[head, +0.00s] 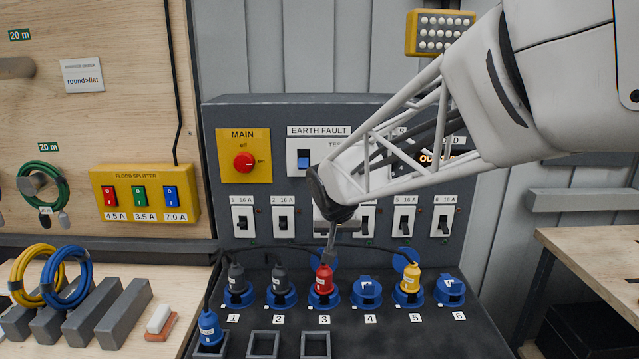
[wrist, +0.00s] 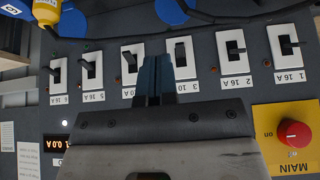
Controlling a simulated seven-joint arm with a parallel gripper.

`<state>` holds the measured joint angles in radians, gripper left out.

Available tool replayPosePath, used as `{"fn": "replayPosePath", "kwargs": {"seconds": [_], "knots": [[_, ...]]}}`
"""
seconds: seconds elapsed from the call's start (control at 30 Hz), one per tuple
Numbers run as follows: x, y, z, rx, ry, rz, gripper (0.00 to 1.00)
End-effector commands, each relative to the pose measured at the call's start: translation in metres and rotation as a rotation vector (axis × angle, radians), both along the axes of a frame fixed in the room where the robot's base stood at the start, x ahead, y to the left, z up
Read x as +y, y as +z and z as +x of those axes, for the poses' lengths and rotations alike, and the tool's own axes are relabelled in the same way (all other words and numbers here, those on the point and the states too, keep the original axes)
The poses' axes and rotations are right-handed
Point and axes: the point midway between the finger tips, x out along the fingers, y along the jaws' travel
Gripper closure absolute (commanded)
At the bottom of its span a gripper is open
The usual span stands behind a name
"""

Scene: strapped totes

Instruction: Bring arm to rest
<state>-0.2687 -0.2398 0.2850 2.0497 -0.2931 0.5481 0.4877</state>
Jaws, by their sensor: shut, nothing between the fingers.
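My gripper (head: 331,243) is in front of the grey distribution panel (head: 390,103), at the height of the breaker row and above the red plug (head: 324,278). Its fingers (wrist: 154,80) are shut together and hold nothing. In the wrist view, which looks at the panel upside down, they overlap the row between the breakers marked 3 and 4. The picture does not settle whether they touch the panel. My arm comes in from the upper right and hides part of the panel's upper right, including part of the amber display (wrist: 55,143).
Black plugs stand in sockets 1 (head: 236,278) and 2 (head: 280,278), a yellow plug (head: 411,278) in 5. A blue plug (head: 209,328) stands in a front holder. A red main knob (head: 244,162) sticks out. Coiled cables (head: 70,275) lie left; a wooden bench (head: 600,255) stands right.

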Motion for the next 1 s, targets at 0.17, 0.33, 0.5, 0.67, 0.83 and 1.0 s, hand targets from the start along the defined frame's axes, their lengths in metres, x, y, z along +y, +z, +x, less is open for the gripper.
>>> {"fn": "replayPosePath", "kwargs": {"seconds": [0.17, 0.33, 0.5, 0.67, 0.83, 1.0], "knots": [[-0.035, 0.008, -0.043, 0.038, -0.017, -0.013, 1.00], [-0.070, 0.010, -0.097, 0.091, -0.030, -0.025, 1.00], [-0.099, 0.008, -0.154, 0.146, -0.035, -0.027, 1.00], [-0.121, 0.001, -0.208, 0.197, -0.037, -0.023, 1.00], [-0.136, -0.009, -0.263, 0.247, -0.030, -0.012, 1.00], [-0.144, -0.019, -0.302, 0.284, -0.020, 0.001, 1.00]]}}
